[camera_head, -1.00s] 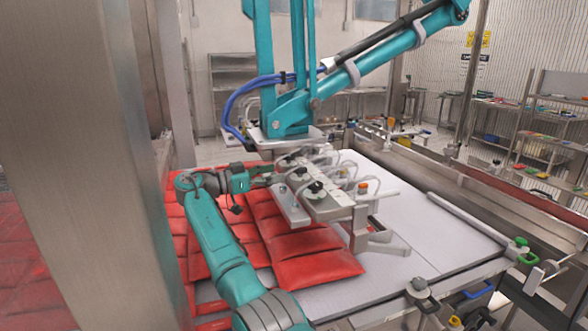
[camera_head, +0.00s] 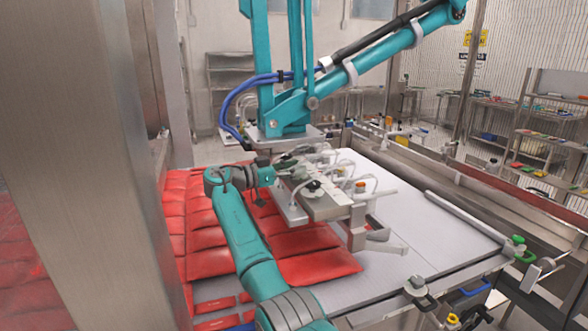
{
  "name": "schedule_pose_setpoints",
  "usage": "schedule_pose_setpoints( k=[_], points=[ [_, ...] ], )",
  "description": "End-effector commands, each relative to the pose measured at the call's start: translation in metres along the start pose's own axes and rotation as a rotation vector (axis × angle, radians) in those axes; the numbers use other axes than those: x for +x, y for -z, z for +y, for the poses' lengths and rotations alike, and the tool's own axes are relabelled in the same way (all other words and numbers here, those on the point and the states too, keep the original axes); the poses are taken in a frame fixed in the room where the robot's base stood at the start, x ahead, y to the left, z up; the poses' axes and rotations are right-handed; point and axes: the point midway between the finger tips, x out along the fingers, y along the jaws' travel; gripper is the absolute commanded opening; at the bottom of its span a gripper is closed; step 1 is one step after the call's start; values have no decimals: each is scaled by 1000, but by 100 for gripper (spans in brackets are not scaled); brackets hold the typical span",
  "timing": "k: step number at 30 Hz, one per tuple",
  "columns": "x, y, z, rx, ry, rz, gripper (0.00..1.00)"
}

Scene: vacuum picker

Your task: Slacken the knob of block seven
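The vacuum picker head (camera_head: 330,207) hangs under the teal picker arm (camera_head: 288,112) over the table. It carries several metal blocks with dark knobs and clear hoses. One dark knob (camera_head: 312,185) shows on top of a front block, and an orange-topped fitting (camera_head: 360,187) is at its right. I cannot read any block number, so I cannot tell which is block seven. My gripper (camera_head: 284,172) reaches the left side of the head, near the rear blocks. Its fingers are small and partly hidden among the knobs and hoses, so I cannot tell whether they are open or touching a knob.
Red packs (camera_head: 215,262) lie in rows on the left of the pale table (camera_head: 440,222), below my arm. A metal post (camera_head: 80,150) stands close on the left. The table's right part is clear. Shelves (camera_head: 545,125) stand behind on the right.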

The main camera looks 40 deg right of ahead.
Motion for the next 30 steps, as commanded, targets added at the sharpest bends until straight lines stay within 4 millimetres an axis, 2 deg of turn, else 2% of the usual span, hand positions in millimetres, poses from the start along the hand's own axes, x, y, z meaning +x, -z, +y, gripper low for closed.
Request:
schedule_pose_setpoints(
  k=[1,3,13,30],
  points=[
    [0,0,0,0,0,0,25],
    [0,0,0,0,0,0,8],
    [0,-2,0,0,52,-4,7],
    [1,-2,4,-1,356,-2,7]
  ],
)
